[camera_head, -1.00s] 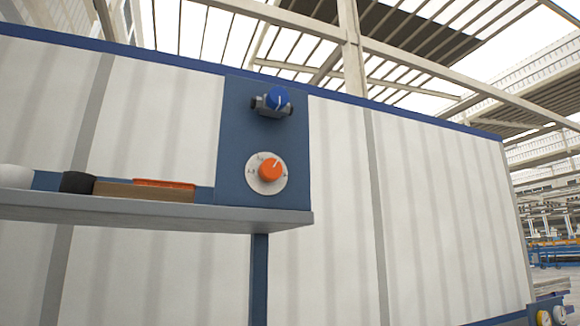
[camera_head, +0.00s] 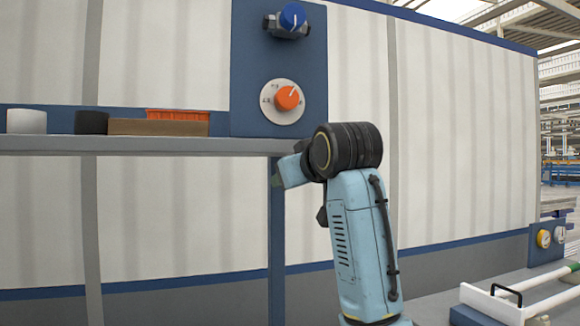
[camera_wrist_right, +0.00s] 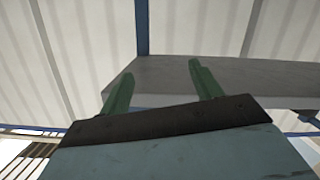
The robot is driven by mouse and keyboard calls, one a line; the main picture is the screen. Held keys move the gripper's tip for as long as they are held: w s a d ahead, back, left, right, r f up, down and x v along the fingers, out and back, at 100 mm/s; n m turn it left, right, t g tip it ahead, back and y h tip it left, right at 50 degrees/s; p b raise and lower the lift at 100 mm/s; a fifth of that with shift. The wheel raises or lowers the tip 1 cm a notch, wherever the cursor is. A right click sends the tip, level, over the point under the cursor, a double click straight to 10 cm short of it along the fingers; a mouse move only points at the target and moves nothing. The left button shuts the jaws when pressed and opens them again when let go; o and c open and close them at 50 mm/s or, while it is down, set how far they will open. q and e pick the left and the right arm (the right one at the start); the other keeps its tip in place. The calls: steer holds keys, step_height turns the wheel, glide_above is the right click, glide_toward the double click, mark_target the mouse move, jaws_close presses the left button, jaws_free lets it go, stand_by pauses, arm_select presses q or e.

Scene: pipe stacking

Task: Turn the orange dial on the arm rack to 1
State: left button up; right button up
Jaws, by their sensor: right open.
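The orange dial (camera_head: 288,98) sits on a white round plate with small dark marks, on the blue panel (camera_head: 250,70) at the right end of the shelf. Its white pointer line leans up and to the right; the marks are too small to read surely. My right arm rises in front of the wall, its wrist just below and right of the dial, apart from it. In the right wrist view, my right gripper (camera_wrist_right: 161,72) has its green fingers spread, nothing between them, close to the grey shelf. My left gripper is out of view.
A blue knob on a grey valve (camera_head: 291,17) is above the dial. The grey shelf (camera_head: 150,145) holds a white roll (camera_head: 27,121), a black roll (camera_head: 91,122), and a brown box with an orange tray (camera_head: 178,115). A white-railed frame (camera_head: 530,295) stands lower right.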

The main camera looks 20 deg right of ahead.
mark_target(289, 98)
steer(key=s+r+t, duration=0.2)
steer(key=s+r, duration=0.9)
steer(key=r, duration=0.4)
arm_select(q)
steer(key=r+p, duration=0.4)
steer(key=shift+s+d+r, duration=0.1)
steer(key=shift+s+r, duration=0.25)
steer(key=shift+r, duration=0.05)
arm_select(e)
steer(key=w, duration=0.8)
steer(key=w+a, duration=0.1)
steer(key=w, duration=0.3)
steer(key=shift+w+r, duration=0.1)
steer(key=shift+w, duration=0.3)
steer(key=shift+c, duration=0.4)
steer(key=c, duration=0.9)
arm_select(q)
steer(key=shift+p, duration=0.3)
